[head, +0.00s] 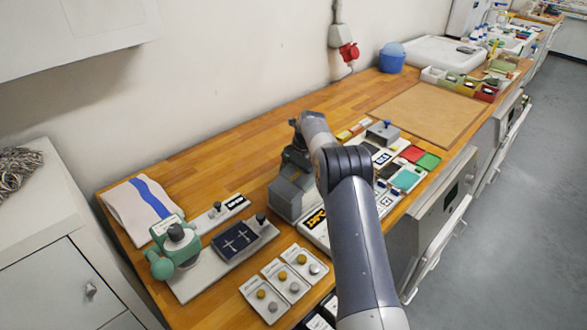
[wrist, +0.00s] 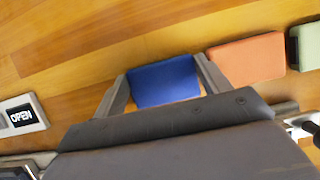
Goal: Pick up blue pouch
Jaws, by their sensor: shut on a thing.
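The blue pouch (wrist: 165,84) shows in the wrist view as a flat blue block between the two fingers of my gripper (wrist: 162,80). A finger lies against each of its sides, and the gripper is shut on it. The pouch's near edge is hidden behind the gripper body. Whether it rests on the wooden bench or is held just above it, I cannot tell. In the head view my arm hides the pouch and the fingertips.
An orange pouch (wrist: 247,58) lies close to the right of the blue one, with a green one (wrist: 308,46) beyond. An OPEN sign (wrist: 21,116) is at the left. The wooden bench (head: 255,135) is bare towards the wall. A green press (head: 175,245) stands at the left.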

